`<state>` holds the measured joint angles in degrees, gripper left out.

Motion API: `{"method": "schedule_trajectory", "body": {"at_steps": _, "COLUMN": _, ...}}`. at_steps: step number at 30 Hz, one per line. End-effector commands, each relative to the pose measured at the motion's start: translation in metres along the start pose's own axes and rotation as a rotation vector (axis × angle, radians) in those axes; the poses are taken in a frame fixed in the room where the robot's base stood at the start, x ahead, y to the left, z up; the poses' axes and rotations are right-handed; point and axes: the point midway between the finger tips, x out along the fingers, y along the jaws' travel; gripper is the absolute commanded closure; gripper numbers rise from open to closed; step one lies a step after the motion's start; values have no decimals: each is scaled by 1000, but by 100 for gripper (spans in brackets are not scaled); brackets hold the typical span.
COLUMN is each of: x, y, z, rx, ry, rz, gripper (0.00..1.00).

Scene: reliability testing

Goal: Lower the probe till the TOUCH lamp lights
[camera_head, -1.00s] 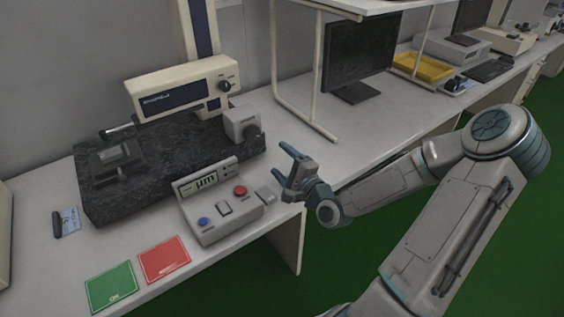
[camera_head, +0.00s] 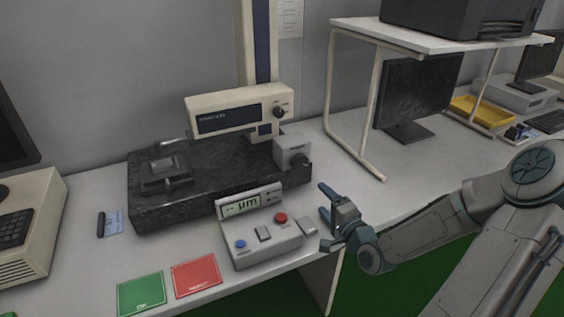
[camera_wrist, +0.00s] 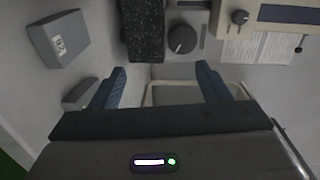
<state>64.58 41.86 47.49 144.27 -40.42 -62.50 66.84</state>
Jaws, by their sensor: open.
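A cream drive unit (camera_head: 238,109) with a dark panel and a knob sits on a column above a black granite base (camera_head: 160,212). A grey box with a dark knob (camera_head: 300,160) stands at the base's right end; the knob also shows in the wrist view (camera_wrist: 182,40). I cannot make out a TOUCH lamp. My gripper (camera_head: 326,218) is open and empty, right of the control box; its fingers (camera_wrist: 160,84) show apart in the wrist view.
The grey control box (camera_head: 265,250) has a µm display, a blue and a red button. Green (camera_head: 140,294) and red (camera_head: 195,277) cards lie at the front edge. A white shelf frame (camera_head: 352,110) and monitor (camera_head: 412,95) stand right. Bench between is clear.

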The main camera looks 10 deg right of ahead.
Motion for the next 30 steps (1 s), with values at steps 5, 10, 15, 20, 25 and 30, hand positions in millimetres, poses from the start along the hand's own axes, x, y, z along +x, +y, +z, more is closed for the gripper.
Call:
{"method": "schedule_trajectory", "body": {"at_steps": 5, "x": 5, "y": 23, "z": 1, "rx": -523, "ry": -18, "rz": 36, "gripper": 30}}
{"method": "schedule_trajectory", "body": {"at_steps": 10, "x": 5, "y": 12, "z": -3, "rx": -1001, "ry": -4, "rz": 21, "gripper": 30}}
{"method": "schedule_trajectory", "body": {"at_steps": 15, "x": 2, "y": -12, "z": -4, "rx": -1368, "ry": 36, "rz": -12, "gripper": 30}}
{"method": "schedule_trajectory", "body": {"at_steps": 20, "x": -2, "y": -30, "z": -4, "rx": -1544, "ry": 68, "rz": -33, "gripper": 30}}
{"method": "schedule_trajectory", "body": {"at_steps": 25, "x": 4, "y": -35, "z": -4, "rx": -1583, "ry": 76, "rz": -37, "gripper": 30}}
{"method": "schedule_trajectory", "body": {"at_steps": 30, "x": 32, "y": -36, "z": -4, "rx": -1579, "ry": 73, "rz": -39, "gripper": 30}}
